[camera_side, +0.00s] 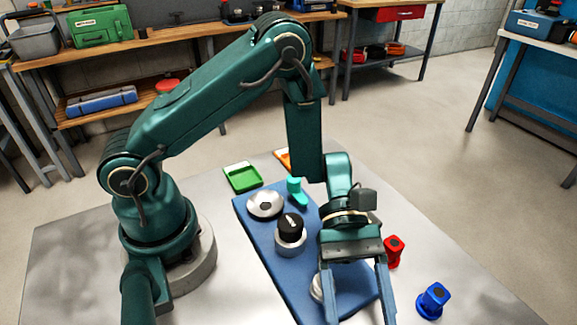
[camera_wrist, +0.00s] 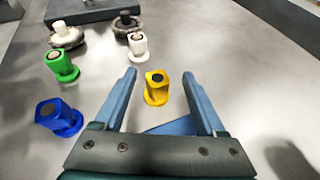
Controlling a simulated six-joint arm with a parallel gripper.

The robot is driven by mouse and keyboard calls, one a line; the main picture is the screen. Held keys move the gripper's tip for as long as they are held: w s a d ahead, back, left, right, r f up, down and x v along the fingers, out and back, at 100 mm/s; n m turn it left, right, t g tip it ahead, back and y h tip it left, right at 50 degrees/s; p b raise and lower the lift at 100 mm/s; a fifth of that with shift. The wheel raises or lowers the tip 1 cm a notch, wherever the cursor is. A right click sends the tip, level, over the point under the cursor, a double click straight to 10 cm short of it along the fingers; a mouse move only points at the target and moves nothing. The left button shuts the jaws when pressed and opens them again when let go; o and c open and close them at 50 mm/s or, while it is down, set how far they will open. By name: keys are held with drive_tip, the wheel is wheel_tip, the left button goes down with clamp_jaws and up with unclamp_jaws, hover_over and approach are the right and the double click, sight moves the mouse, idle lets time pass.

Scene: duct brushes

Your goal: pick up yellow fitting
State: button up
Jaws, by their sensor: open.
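The yellow fitting (camera_wrist: 156,88) stands upright on the grey tabletop in the wrist view, with a round base and a dark top. In that view it appears between the two fingers of my gripper (camera_wrist: 159,74), with a gap on each side. My gripper is open and holds nothing. In the side view my gripper (camera_side: 358,312) points down over the front of the blue mat, with its fingertips near the bottom edge. I cannot make out the yellow fitting in the side view. How high the fingertips are above the table is hard to tell.
In the wrist view a green fitting (camera_wrist: 60,66), a blue fitting (camera_wrist: 58,117) and a white fitting (camera_wrist: 138,46) stand to the left and beyond. The side view shows a red fitting (camera_side: 394,250), the blue mat (camera_side: 262,232) and a green tray (camera_side: 242,178).

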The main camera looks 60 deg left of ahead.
drive_tip(key=shift+d+f+n, duration=0.25)
drive_tip(key=shift+f+n, duration=0.05)
drive_tip(key=shift+f, duration=0.1)
drive_tip(key=shift+x, duration=2.4)
clamp_jaws()
